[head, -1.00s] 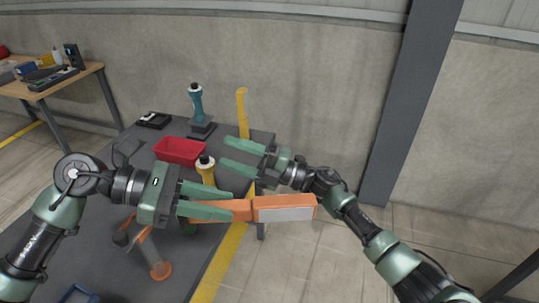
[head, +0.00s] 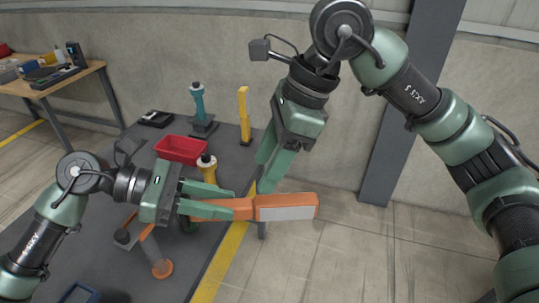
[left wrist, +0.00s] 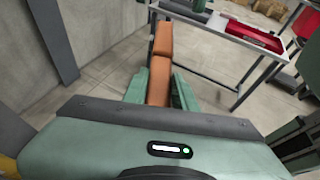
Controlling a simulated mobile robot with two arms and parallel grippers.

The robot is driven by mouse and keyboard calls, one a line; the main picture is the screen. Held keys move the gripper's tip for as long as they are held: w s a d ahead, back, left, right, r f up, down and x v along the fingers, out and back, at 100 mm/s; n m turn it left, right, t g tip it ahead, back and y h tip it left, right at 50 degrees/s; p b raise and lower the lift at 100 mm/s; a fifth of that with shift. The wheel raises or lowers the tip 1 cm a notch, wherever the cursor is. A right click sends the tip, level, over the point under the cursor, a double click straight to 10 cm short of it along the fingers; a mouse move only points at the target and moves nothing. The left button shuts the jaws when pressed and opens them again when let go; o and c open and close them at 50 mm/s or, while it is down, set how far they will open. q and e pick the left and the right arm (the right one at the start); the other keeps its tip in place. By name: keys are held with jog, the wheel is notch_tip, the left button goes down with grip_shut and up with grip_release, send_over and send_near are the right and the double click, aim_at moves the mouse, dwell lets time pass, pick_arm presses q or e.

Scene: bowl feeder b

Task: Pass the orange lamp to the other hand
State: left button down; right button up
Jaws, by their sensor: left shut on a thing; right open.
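The orange lamp (head: 287,201) is a long bar with a pale panel on its side. My left gripper (head: 232,203) is shut on its left end and holds it about level, out past the table's edge. The lamp also shows in the left wrist view (left wrist: 161,65), between the fingers of the left gripper (left wrist: 160,92). My right gripper (head: 268,172) is open, with its fingers pointing down, just above the middle of the lamp. I cannot tell whether the right fingertips touch the lamp.
A grey post (head: 391,150) stands behind. Floor at right is clear.

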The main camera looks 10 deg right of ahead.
aim_at(247, 202)
jog(key=x, duration=1)
jog(key=shift+a+f, duration=0.15)
jog(key=shift+a, duration=0.05)
grip_shut()
pick_arm(q)
jog(key=c, duration=1.1)
grip_release()
jog(key=shift+o, duration=0.2)
